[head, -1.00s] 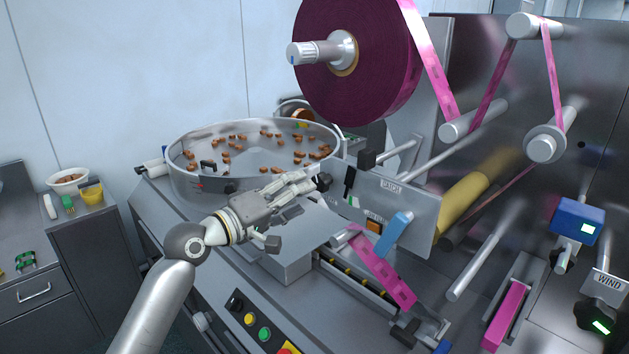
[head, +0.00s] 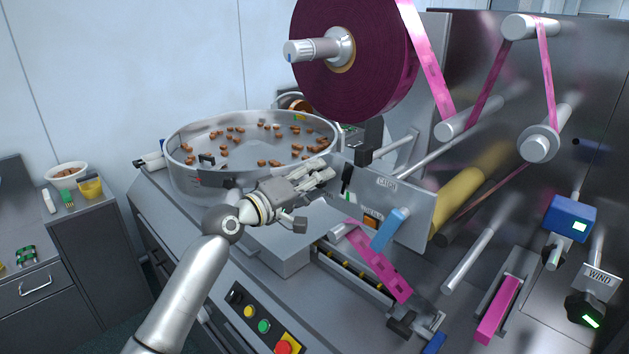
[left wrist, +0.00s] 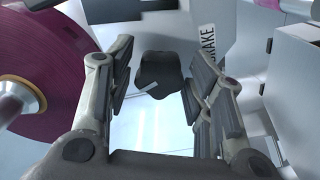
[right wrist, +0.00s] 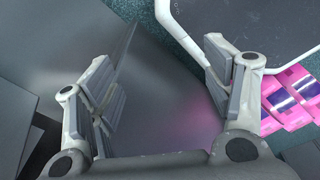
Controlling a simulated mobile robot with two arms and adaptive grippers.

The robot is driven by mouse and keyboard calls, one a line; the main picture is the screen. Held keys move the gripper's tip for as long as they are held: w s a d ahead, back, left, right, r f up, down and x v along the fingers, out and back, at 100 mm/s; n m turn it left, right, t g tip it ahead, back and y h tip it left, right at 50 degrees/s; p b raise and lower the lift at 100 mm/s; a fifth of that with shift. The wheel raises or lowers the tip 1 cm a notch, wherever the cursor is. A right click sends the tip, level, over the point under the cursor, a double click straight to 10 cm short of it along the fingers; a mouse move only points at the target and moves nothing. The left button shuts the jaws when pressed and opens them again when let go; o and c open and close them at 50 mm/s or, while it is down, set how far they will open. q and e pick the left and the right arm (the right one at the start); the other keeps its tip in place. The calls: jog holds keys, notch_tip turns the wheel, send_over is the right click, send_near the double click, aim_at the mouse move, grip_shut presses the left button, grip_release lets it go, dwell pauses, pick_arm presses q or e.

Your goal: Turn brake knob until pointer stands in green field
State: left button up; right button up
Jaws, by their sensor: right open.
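The black brake knob (left wrist: 158,72) shows in the left wrist view, with a pale line on its lower edge. The BRAKE label (left wrist: 208,45) is beside it on the right. My left gripper (left wrist: 160,85) is open, with one finger on each side of the knob and visible gaps.
A dark pink film reel (head: 352,60) hangs above the left gripper. A steel bowl (head: 180,178) with brown pieces stands left of it. A panel marked CATCH (head: 415,205), with a blue lever (head: 390,230), is at the right. A WIND knob (head: 584,309) is farther right.

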pick_arm(q)
jog(key=c, duration=0.6)
jog(key=shift+f+m+b, duration=0.15)
jog(key=shift+m+b, duration=5.6)
jog(key=shift+m, duration=1.35)
jog(key=o, duration=1)
jog(key=shift+a, duration=0.15)
